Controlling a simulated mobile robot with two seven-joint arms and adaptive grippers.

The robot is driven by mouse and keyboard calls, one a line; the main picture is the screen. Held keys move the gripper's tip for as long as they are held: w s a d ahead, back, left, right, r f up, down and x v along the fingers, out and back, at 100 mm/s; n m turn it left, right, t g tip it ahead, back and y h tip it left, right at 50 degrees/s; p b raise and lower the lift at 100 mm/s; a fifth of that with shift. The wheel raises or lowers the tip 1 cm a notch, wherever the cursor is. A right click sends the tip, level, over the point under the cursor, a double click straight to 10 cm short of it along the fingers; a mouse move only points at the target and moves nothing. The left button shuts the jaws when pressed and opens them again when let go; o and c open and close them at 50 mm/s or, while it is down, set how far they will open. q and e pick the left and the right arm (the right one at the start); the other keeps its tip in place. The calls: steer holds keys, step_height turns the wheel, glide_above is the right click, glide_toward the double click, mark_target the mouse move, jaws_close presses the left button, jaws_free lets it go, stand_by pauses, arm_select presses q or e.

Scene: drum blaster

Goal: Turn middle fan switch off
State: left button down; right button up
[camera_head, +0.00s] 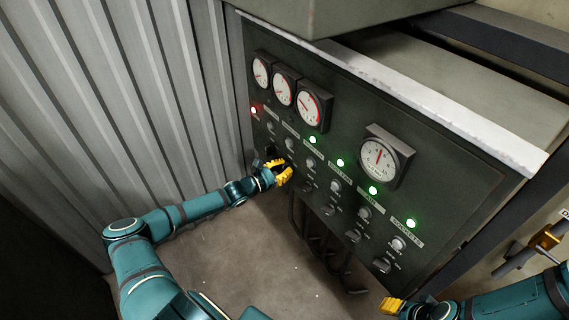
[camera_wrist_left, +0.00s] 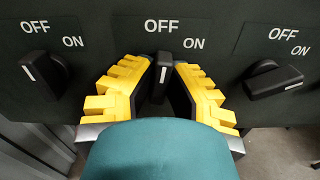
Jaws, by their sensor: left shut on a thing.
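The dark control panel (camera_head: 345,150) carries rows of knobs and labels in the head view. My left gripper (camera_head: 280,172) has yellow fingers at the panel's lower left. In the left wrist view its fingers (camera_wrist_left: 163,95) are shut on the black rotary switch (camera_wrist_left: 162,68) in the middle, one on each side. This switch stands about upright, its white mark towards OFF. The left switch (camera_wrist_left: 42,74) has its mark at its left side; the right switch (camera_wrist_left: 273,80) points right, towards ON. My right gripper (camera_head: 393,305) is at the lower right, its opening unclear.
Several gauges (camera_head: 379,158) and green lamps (camera_head: 340,162) sit higher on the panel, with one red lamp (camera_head: 254,110) at its left. A corrugated wall (camera_head: 120,90) stands left. Dark cables (camera_head: 325,245) hang below the panel.

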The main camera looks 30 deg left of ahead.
arm_select(q)
steer(key=shift+w+d+r+n+p, duration=0.15)
steer(key=shift+r+n+p, duration=0.25)
steer(key=shift+n, duration=0.3)
steer(key=shift+f, duration=0.1)
steer(key=c, duration=1.1)
jaws_free()
steer(key=shift+o, duration=0.6)
steer(key=shift+f, duration=0.15)
steer(key=shift+s+a, duration=0.25)
steer(key=shift+s, duration=0.05)
steer(key=v, duration=1.1)
steer(key=shift+s, duration=0.15)
